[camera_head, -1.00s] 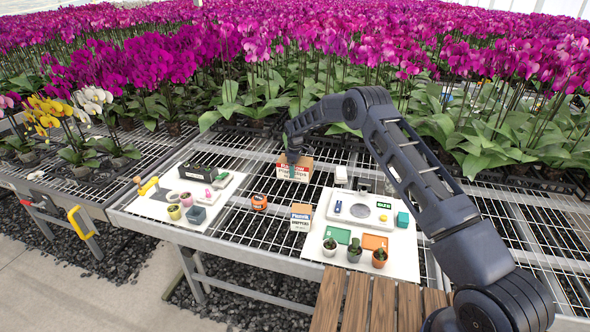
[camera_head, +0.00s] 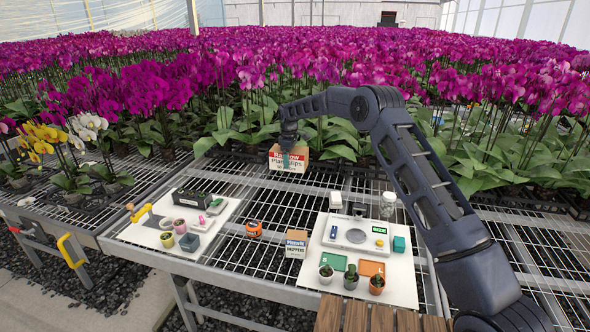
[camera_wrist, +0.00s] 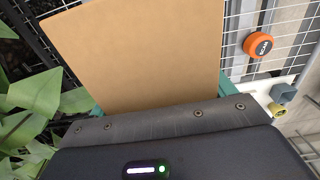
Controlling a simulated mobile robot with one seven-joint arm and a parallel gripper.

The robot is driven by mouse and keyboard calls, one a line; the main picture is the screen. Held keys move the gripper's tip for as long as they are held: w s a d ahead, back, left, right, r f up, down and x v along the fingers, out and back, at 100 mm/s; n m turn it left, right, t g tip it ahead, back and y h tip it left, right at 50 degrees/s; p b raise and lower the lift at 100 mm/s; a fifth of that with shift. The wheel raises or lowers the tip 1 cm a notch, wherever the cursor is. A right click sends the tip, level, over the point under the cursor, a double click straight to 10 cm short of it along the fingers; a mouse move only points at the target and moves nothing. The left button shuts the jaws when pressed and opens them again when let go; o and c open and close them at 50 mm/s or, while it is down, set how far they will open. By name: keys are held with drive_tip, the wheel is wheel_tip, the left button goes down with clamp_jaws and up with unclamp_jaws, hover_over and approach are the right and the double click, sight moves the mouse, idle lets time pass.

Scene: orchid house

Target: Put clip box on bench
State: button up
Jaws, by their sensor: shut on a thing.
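The clip box (camera_head: 290,162), a brown cardboard box with a white and red label, is near the back of the mesh bench (camera_head: 262,262) in the head view. My gripper (camera_head: 289,144) is above it, with its fingers down on the box. In the wrist view the plain brown face of the box (camera_wrist: 140,50) fills the middle, with teal fingers (camera_wrist: 165,103) showing at its sides. The box appears raised above the bench, but the exact gap under it is hard to tell.
A white board (camera_head: 180,217) with small pots lies left. Another white board (camera_head: 320,262) with a scale and trays lies right. Orchids crowd behind.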

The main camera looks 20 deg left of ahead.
drive_tip(key=shift+r, duration=0.4)
